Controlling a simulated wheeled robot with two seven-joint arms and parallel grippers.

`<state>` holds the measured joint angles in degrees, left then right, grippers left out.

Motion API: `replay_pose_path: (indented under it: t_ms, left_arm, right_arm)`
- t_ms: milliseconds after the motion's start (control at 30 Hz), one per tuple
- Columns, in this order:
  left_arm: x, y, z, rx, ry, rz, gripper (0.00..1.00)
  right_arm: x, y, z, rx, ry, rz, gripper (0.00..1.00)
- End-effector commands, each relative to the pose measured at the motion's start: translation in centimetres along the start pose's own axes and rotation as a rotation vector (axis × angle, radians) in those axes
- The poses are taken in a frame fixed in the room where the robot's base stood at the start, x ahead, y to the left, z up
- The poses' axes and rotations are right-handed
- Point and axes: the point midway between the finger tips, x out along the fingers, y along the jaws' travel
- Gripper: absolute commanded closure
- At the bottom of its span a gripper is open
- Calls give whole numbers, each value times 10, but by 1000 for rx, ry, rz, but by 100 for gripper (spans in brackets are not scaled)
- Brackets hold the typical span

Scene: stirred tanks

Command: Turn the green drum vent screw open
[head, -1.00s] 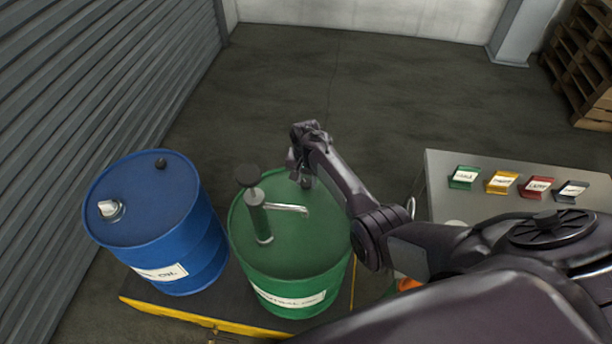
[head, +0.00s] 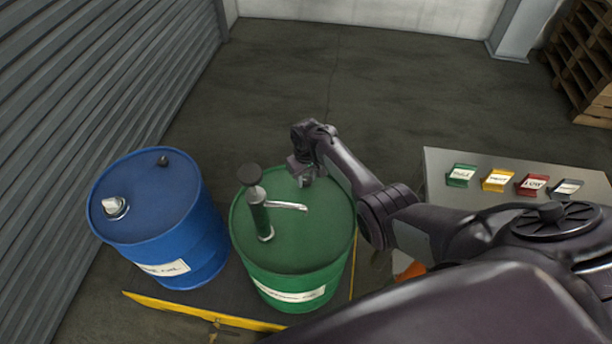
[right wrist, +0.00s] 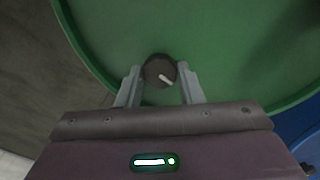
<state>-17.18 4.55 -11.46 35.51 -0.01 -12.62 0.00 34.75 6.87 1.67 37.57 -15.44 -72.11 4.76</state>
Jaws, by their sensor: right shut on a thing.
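The green drum (head: 290,262) stands upright on a dark pallet with a yellow edge. A green hand pump (head: 260,215) with a silver spout rises from its lid. The vent screw (right wrist: 159,71) is a dark round knob with a white mark, near the drum's rim in the right wrist view. The mark points down and to the right there. My right gripper (right wrist: 160,85) is over the lid, its two fingers closed on either side of the screw. In the head view the right gripper (head: 305,178) hides the screw. My left gripper is not in view.
A blue drum (head: 160,225) stands left of the green one, with a silver cap and a dark knob on top. A grey table (head: 440,170) with several coloured label holders is at the right. A wooden pallet stack (head: 585,60) is far right.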

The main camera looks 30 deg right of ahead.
Motion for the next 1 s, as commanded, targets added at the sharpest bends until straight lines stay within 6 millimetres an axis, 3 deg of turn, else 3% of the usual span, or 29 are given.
replay_pose_path:
  t_ms: [700,733,867,1000]
  left_arm:
    - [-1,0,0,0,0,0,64]
    - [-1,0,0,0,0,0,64]
    - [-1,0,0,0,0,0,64]
    - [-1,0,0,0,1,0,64]
  right_arm:
    - [-3,1,-3,-74,9,2,89]
    - [-3,1,-3,-74,9,2,64]
    - [-2,1,-2,-73,7,2,47]
    - [-2,0,-2,-73,4,1,45]
